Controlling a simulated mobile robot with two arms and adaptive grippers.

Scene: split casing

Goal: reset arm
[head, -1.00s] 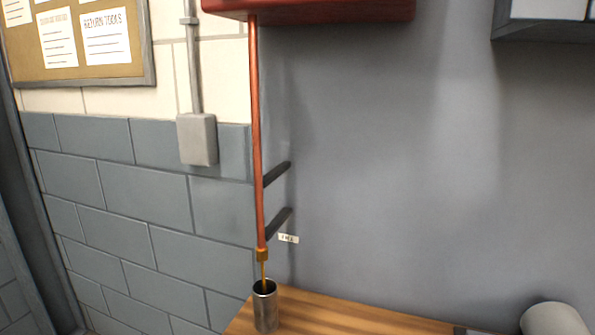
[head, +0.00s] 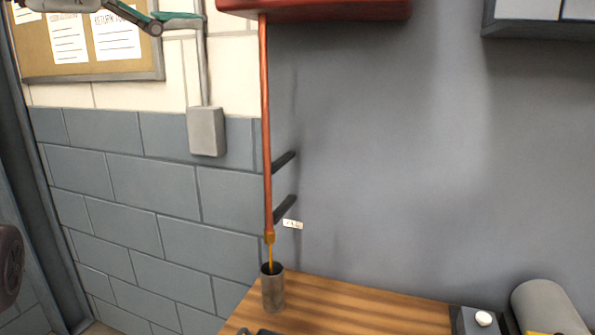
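My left gripper (head: 178,20) comes in from the left at the top edge, a grey and teal linkage in front of the notice board.
A copper pipe (head: 265,120) runs down from a red box (head: 330,9) to a metal cup (head: 273,292) on the wooden table (head: 370,305). A white button on a dark box (head: 478,319) and a grey cylinder (head: 545,305) stand at the right.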

